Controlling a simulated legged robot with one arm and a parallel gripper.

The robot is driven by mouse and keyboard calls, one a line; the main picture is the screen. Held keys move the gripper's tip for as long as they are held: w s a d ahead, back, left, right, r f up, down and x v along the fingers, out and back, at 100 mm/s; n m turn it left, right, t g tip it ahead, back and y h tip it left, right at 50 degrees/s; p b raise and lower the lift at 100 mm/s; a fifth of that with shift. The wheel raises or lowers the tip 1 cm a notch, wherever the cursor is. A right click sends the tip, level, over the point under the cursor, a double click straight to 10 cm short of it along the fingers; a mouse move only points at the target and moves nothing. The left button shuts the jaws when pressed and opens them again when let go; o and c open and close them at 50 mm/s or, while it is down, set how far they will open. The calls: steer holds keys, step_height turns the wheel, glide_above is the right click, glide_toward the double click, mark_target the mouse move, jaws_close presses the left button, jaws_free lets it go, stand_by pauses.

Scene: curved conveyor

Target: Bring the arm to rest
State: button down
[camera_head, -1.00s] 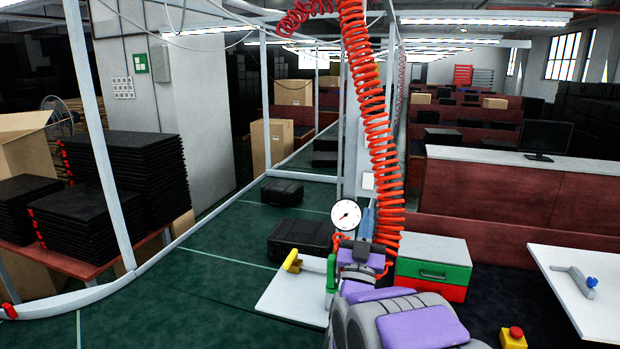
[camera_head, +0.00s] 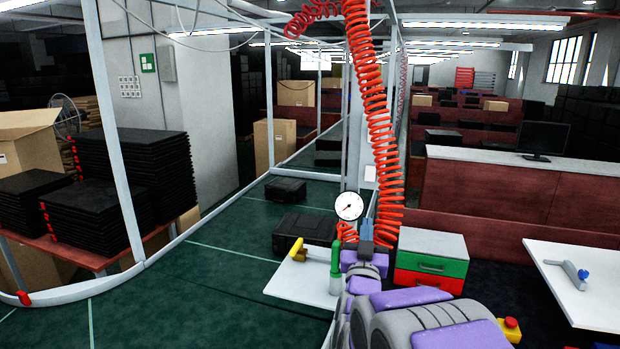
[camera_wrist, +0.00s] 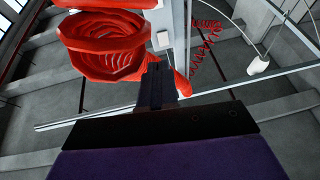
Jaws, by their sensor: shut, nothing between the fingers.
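My gripper (camera_head: 366,230) is at the end of my purple and grey arm, in the lower middle of the head view. Its fingers are shut with nothing between them and point upward, in front of the lower red coiled hose (camera_head: 378,120). The wrist view shows the shut dark fingers (camera_wrist: 156,82) close to the hose's red coils (camera_wrist: 105,45). I cannot tell whether they touch.
A round gauge (camera_head: 348,206) hangs left of the gripper. A white board (camera_head: 290,285) bears a yellow-handled tool (camera_head: 297,248) and a green-topped fitting (camera_head: 336,262). Black cases (camera_head: 285,190) lie on the green conveyor (camera_head: 200,300). A drawer box (camera_head: 432,245) and white table (camera_head: 590,310) stand right.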

steer(key=s+a+f+n+g+y+b, duration=0.2)
steer(key=s+f+g+y, duration=0.3)
steer(key=s+f+g, duration=0.85)
steer(key=s+d+f+g, duration=0.1)
steer(key=s+f+g, duration=0.1)
steer(key=s, duration=0.9)
steer(key=s+d+f+g, duration=0.1)
steer(key=s+g, duration=0.4)
steer(key=s, duration=0.7)
steer(key=s+d+f+g, duration=0.1)
steer(key=s+f+g, duration=0.2)
steer(key=s, duration=0.8)
steer(key=shift+s+d+f+b, duration=0.35)
steer(key=shift+f+b, duration=0.05)
steer(key=shift+f, duration=0.05)
steer(key=shift+w+g, duration=0.1)
steer(key=shift+g, duration=0.15)
